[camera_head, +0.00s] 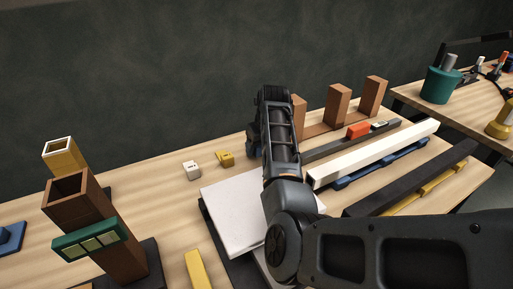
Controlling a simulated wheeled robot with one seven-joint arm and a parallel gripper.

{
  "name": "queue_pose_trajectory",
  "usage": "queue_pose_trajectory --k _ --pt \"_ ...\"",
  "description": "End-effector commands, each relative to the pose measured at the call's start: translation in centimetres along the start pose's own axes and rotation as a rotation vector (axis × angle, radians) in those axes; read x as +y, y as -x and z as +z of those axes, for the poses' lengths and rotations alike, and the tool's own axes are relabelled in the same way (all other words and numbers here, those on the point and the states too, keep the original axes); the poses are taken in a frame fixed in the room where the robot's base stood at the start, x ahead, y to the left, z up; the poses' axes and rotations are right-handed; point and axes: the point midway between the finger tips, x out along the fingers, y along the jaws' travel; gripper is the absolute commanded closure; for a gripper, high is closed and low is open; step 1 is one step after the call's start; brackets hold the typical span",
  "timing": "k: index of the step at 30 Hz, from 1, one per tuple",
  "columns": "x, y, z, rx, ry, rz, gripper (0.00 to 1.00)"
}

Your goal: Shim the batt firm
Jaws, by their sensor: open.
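A pale flat slab, which looks like the batt (232,207), lies in the middle of the table over a darker base. It looks slightly tilted. My arm crosses over its right side and hides part of it. A small white block (192,171) and a small yellow piece (226,159) lie on the wood just behind the slab; I cannot tell which is a shim. My arm reaches up and back past the slab's right side. My gripper's fingers are hidden behind my arm.
A brown hollow post (78,203) with a green plate stands at left, before a yellow post (63,156). A yellow strip (195,270) lies at the front. A long white bar (375,153), an orange block (358,130) and upright brown bricks (338,105) stand right. A green pot (440,86) is on another table.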

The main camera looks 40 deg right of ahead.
Motion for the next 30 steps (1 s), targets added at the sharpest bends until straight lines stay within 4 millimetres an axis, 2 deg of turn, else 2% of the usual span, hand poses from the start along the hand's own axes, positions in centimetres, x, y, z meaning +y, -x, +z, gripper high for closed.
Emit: queue_pose_trajectory --k 25,30 --pt "0.0 -0.02 -0.03 0.001 0.0 0.0 0.36" --pt "0.0 -0.01 -0.02 0.0 0.0 0.0 0.51"
